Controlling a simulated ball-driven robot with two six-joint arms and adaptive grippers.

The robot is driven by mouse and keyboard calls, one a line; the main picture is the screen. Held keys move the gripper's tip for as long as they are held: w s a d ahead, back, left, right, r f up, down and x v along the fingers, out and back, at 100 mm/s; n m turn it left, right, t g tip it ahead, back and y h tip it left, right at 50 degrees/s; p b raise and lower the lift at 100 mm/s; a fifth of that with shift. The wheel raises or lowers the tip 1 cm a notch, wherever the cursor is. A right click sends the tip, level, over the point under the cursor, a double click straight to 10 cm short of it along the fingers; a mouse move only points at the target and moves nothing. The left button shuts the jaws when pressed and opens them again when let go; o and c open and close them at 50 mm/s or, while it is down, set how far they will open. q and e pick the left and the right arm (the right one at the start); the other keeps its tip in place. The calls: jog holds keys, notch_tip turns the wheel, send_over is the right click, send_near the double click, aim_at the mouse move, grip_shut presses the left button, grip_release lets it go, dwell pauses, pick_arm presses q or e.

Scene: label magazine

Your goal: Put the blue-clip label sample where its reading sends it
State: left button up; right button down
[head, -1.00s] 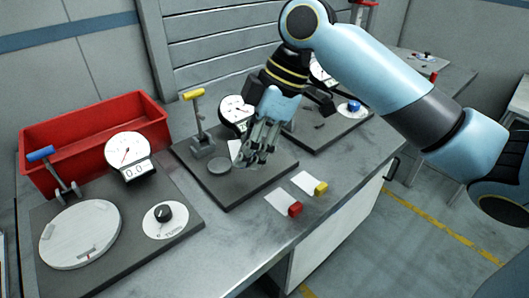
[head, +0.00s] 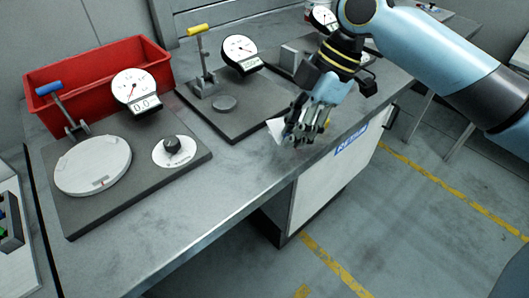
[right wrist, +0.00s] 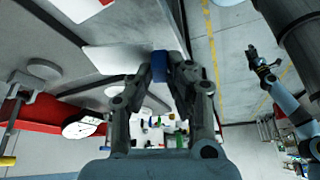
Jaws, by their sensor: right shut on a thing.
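The label sample is a white card (right wrist: 112,58) with a blue clip (right wrist: 160,66). In the right wrist view the clip sits between my right gripper's fingertips (right wrist: 172,72), and the card extends to the left. In the head view my right gripper (head: 306,128) is shut over the bench's front edge, right of the middle station. A white card (head: 276,129) shows beside its fingers, but the clip is hidden there. In the right wrist view an arm with a dark gripper (right wrist: 262,60) shows far off at right, its jaws too small to read.
The left station has a round plate (head: 92,165), blue lever (head: 50,88), dial (head: 134,86) and knob (head: 172,144). The middle station has a yellow lever (head: 198,29), dial (head: 240,48) and small disc (head: 225,103). A red bin (head: 98,88) stands behind. The bench front (head: 205,205) is clear.

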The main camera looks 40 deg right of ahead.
send_over(258, 166)
jog(key=d, duration=0.1)
jog(key=f, duration=0.3)
jog(key=shift+s+d, duration=0.2)
jog(key=shift+f, duration=2.15)
jog(key=shift+f, duration=0.1)
jog(key=c, duration=1.3)
grip_release()
jog(key=shift+o, duration=0.2)
jog(key=v, duration=1.2)
